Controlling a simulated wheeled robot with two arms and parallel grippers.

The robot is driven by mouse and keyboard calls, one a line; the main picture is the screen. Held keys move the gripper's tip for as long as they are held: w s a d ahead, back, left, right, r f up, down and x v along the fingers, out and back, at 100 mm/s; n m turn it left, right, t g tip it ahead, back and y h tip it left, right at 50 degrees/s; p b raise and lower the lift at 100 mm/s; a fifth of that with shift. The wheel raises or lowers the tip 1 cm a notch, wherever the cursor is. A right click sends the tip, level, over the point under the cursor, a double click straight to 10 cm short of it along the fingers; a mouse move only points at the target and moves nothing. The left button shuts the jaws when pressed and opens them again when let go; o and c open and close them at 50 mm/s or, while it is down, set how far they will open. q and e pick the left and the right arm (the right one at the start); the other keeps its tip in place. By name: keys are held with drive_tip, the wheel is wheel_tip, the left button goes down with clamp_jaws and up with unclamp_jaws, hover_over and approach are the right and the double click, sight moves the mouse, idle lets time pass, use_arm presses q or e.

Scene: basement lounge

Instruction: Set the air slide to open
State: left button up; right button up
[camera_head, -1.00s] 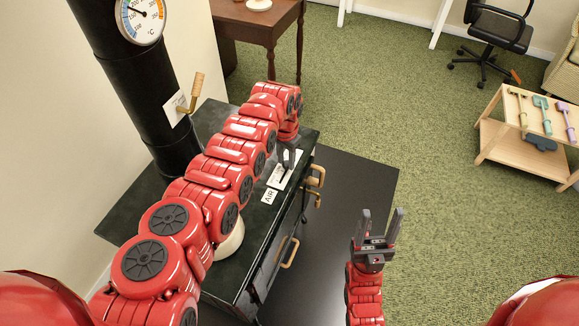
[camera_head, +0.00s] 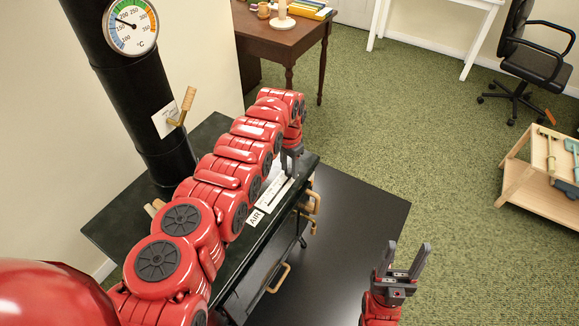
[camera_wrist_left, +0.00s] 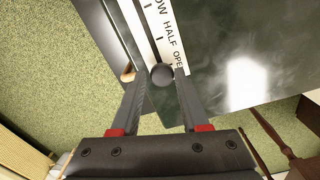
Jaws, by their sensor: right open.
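The air slide is a white scale plate (camera_head: 272,195) on the dark stove top, beside a white "AIR" label (camera_head: 255,217). In the left wrist view its scale (camera_wrist_left: 168,35) reads "HALF" and "OPEN", cut off at the edges. A round dark knob (camera_wrist_left: 162,75) sits beside the "OPEN" lettering. My left gripper (camera_head: 291,170) reaches down at the far end of the plate. Its two fingers stand apart on either side of the knob, with small gaps; whether either touches it is unclear. My right gripper (camera_head: 403,268) is open and empty, right of the stove.
The black stove (camera_head: 215,132) has a flue pipe with a dial gauge (camera_head: 131,26) and a wooden-handled damper (camera_head: 183,106). Wooden handles (camera_head: 279,278) stick out from its front. A brown table (camera_head: 278,38) stands behind; a tool rack (camera_head: 535,180) stands right. Green carpet between is clear.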

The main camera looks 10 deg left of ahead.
sight(290, 173)
use_arm(q)
drive_tip(key=o, duration=0.4)
drive_tip(key=shift+d, duration=0.25)
drive_tip(key=shift+c, duration=0.2)
drive_tip(key=shift+a, duration=0.15)
drive_tip(key=shift+r, duration=0.25)
wheel_tip(290, 173, up, 17)
drive_tip(key=shift+s+b, duration=0.2)
drive_tip(key=shift+b, duration=0.1)
